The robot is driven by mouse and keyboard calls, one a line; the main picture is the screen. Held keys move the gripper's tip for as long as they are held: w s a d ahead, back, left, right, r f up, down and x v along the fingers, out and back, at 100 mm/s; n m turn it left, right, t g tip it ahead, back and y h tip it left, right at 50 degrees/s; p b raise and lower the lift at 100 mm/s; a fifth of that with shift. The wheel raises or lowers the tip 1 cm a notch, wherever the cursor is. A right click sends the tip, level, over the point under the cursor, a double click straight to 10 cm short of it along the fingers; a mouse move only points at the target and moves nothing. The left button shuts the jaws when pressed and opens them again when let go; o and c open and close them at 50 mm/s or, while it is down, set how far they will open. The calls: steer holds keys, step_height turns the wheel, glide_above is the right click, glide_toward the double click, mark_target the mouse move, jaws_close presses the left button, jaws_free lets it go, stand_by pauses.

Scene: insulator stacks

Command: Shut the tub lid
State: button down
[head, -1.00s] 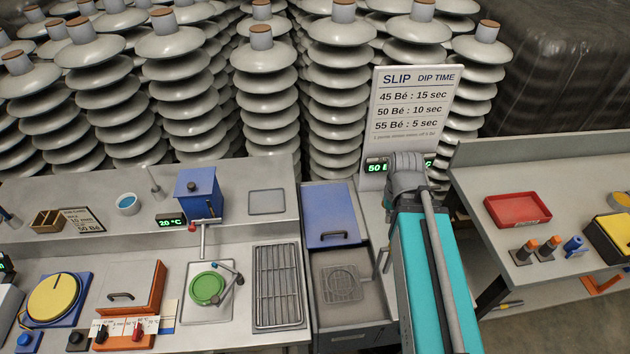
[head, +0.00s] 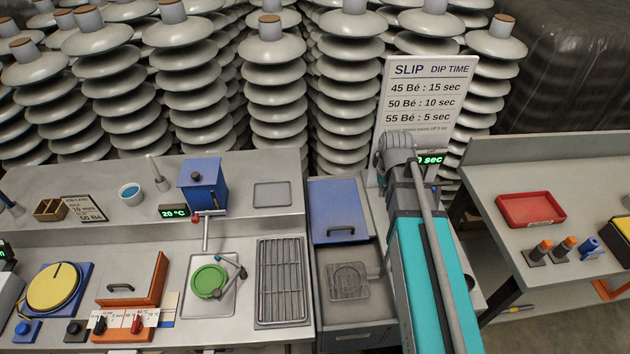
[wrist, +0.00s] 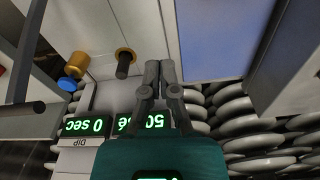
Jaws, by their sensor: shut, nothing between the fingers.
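The tub (head: 352,332) is a grey open-topped box at the middle of the head view. A mesh basket or rack (head: 348,282) shows inside it. Its blue lid (head: 338,208), with a dark bar handle (head: 341,231), is at the back of the tub and leaves the front part open. A blue panel, probably the lid, also shows in the wrist view (wrist: 222,38). My gripper (wrist: 161,66) is shut and empty, with the fingertips beside the blue panel's left edge. In the head view my arm hides most of the gripper.
A slip dip-time sign (head: 424,97) and a green display (head: 430,160) stand behind my arm. A metal grate (head: 281,282) lies left of the tub. A bench at right holds a red tray (head: 530,210). Insulator stacks fill the back.

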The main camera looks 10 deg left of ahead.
steer(key=w+a+f+n+t+b, duration=0.1)
steer(key=w+a+f+b, duration=0.2)
steer(key=w+a, duration=0.35)
steer(key=w+a+f+t+b, duration=0.1)
steer(key=w+a+f+b, duration=0.15)
steer(key=w+a, duration=0.4)
steer(key=b, duration=0.3)
glide_above(316, 179)
step_height(316, 179, down, 3)
steer(key=shift+d+r+n+t+y, duration=0.1)
steer(key=shift+n+t+y, duration=0.2)
steer(key=shift+t+y, duration=0.1)
steer(key=f+b, duration=0.9)
steer(key=shift+w+f, duration=0.2)
steer(key=shift+w, duration=0.15)
steer(key=shift+s+d, duration=0.1)
steer(key=shift+s, duration=0.55)
